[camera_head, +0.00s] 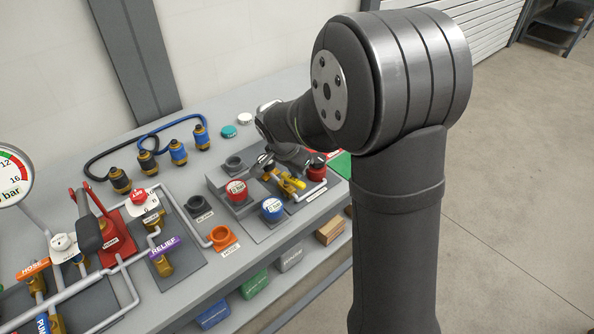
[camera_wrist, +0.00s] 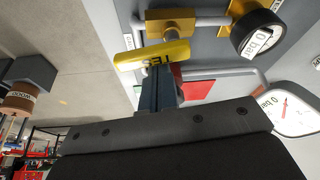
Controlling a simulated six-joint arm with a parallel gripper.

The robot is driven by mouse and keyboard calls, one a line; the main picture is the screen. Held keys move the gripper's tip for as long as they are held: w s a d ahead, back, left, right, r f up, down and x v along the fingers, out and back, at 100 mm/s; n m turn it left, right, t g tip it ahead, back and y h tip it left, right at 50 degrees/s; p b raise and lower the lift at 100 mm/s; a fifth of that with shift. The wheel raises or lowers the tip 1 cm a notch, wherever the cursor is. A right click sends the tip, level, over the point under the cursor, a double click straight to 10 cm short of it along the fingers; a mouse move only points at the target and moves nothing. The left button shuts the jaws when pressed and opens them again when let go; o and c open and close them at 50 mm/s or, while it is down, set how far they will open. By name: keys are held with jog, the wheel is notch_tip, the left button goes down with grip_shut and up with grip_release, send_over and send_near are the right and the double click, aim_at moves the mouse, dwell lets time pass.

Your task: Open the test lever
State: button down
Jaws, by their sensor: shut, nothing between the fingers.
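In the head view the yellow lever (camera_head: 292,182) is on the small grey panel at the right end of the bench. My gripper (camera_wrist: 158,86) is shut and empty, its fingertips right at the lever's edge; I cannot tell whether they touch. In the head view my gripper (camera_head: 280,160) is just behind the lever, partly hidden by my wrist.
A black-rimmed gauge reading 0 bar (camera_wrist: 258,36) shows beside the valve. Open floor lies at right.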

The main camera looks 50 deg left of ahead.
jog(key=w, duration=0.4)
jog(key=v, duration=1)
jog(key=shift+a, duration=0.4)
